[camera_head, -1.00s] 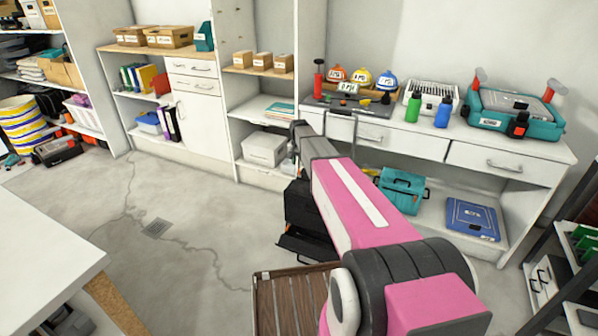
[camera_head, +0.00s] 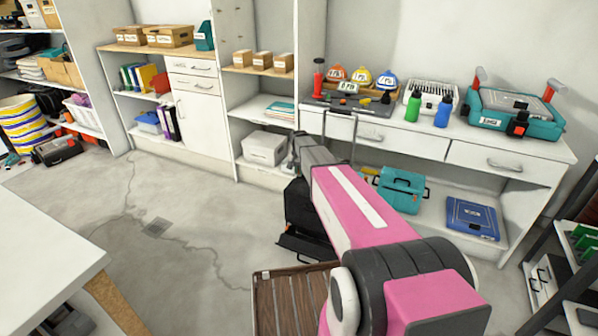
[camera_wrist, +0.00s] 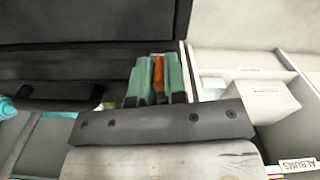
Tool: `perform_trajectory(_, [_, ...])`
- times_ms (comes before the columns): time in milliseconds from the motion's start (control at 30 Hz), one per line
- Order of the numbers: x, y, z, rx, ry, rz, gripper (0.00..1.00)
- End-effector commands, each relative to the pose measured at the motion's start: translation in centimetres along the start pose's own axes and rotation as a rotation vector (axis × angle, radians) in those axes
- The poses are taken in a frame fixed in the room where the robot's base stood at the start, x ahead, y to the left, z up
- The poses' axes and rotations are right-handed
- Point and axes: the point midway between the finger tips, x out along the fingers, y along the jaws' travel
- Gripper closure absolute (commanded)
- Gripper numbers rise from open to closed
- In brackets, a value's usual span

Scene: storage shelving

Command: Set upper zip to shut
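A black case or bag (camera_head: 298,206) stands low in front of the shelving in the head view, partly behind my pink arm, with a dark flap (camera_head: 306,247) at its foot. In the wrist view a large dark panel (camera_wrist: 75,28) fills the upper left. My gripper (camera_wrist: 158,78) shows there as two green, black-backed fingers close together. A narrow orange tab (camera_wrist: 158,73) shows in the gap between them, at the panel's lower right edge. I cannot tell whether the fingers touch it. The head view does not show the fingertips. No zip line can be made out.
A white bench with drawers (camera_head: 375,135) stands behind my arm. A teal toolbox (camera_head: 402,190) and a blue case (camera_head: 472,218) lie on its lower shelf. A white box (camera_head: 265,147) sits left of my arm's end.

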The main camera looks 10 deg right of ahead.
Motion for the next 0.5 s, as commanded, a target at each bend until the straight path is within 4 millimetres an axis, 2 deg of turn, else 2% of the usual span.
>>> perform_trajectory(167, [0.0,0.4,0.1,0.001,0.0,0.0,1.0])
perform_trajectory(267, [-0.1,1.4,0.4,0.002,0.0,0.0,1.0])
perform_trajectory(367, [-0.1,3.2,0.8,0.002,0.0,0.001,1.0])
perform_trajectory(500, [-0.2,7.0,1.7,0.003,0.0,0.001,1.0])
